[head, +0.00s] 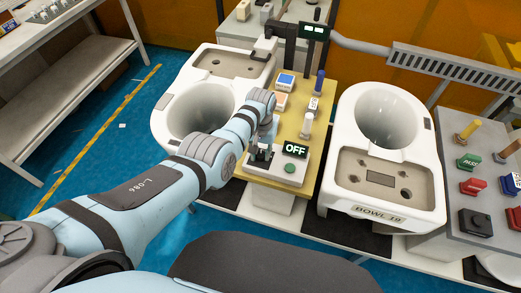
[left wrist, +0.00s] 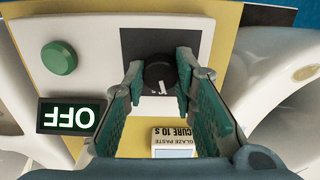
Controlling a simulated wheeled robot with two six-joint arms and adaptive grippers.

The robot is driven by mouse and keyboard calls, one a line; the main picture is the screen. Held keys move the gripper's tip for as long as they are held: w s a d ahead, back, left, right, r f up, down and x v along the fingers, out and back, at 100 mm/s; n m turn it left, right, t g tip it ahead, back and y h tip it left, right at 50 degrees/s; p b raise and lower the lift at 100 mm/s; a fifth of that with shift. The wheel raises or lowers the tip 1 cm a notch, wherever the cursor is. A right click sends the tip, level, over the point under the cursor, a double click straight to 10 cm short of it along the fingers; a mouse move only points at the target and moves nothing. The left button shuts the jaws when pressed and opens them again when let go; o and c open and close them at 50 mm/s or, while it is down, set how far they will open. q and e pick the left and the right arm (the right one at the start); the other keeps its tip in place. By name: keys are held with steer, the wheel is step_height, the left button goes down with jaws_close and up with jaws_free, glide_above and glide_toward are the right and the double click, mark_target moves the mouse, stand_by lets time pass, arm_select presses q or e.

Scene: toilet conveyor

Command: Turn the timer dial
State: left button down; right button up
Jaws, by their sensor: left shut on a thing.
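The timer dial (left wrist: 160,74) is a round black knob with a white pointer line, on a dark square of a white control box (head: 290,177). My left gripper (left wrist: 160,66) has its two teal-padded fingers at opposite sides of the dial and is shut on it. In the head view my left gripper (head: 260,156) reaches down to the box and hides the dial. A display reading OFF (head: 295,150) and a green button (head: 289,168) are on the same box. They also show in the left wrist view, the display (left wrist: 72,116) upside down. My right gripper is not in view.
A glaze paste block (left wrist: 174,141) labelled CURE 10 S lies close to my left fingers. White toilet bowls stand left (head: 195,108) and right (head: 385,118) of the yellow board (head: 318,100). Several small items stand on that board. A grey button panel (head: 457,203) is at far right.

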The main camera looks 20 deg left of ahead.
mark_target(261, 154)
arm_select(q)
steer(key=shift+r+m, duration=0.1)
steer(key=shift+m, duration=1.4)
steer(key=c, duration=1.3)
jaws_free()
step_height(261, 154, up, 12)
steer(key=shift+f, duration=0.1)
